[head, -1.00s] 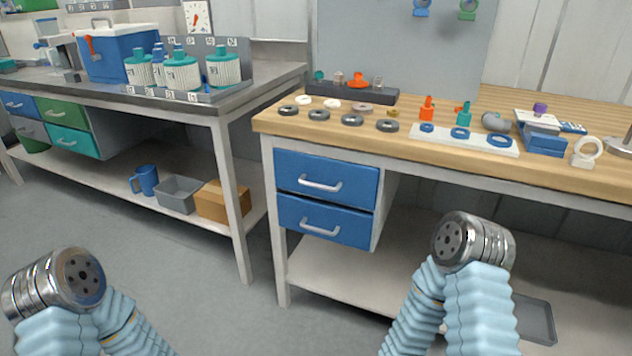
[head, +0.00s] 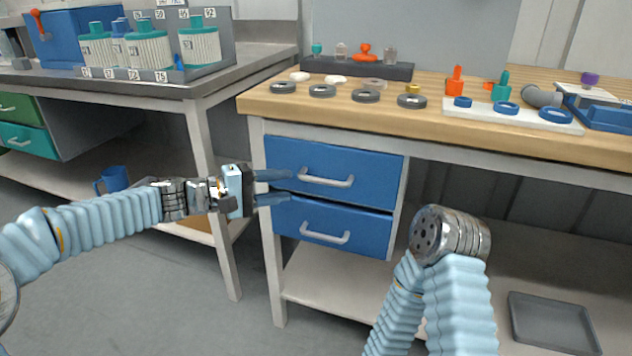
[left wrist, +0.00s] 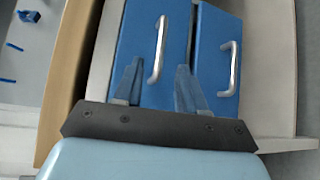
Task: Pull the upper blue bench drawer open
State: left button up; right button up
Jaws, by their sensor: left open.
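The upper blue drawer (head: 366,170) sits under the wooden bench top and looks shut, with a pale bar handle (head: 326,180) across its front. The left wrist view also shows the upper drawer (left wrist: 136,30) and its handle (left wrist: 158,52), rotated. My left gripper (head: 284,186) is open and empty, to the left of the handle, its fingers pointing at the drawer fronts. In the left wrist view the handle lies ahead, between the lines of the two fingers (left wrist: 155,85). I see no contact with the handle. My right arm shows at the lower right, but no right gripper fingers show.
The lower blue drawer (head: 345,228) with its own handle (head: 325,237) is just below. Dark rings and small parts lie on the wooden bench top (head: 440,121). A grey bench (head: 150,92) stands at the left. A grey tray (head: 552,322) lies low at right.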

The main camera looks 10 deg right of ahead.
aim_at(320, 182)
pick_arm(q)
jog(key=x, duration=0.9)
jog(key=shift+f+p, duration=0.1)
jog(key=shift+p, duration=0.2)
grip_shut()
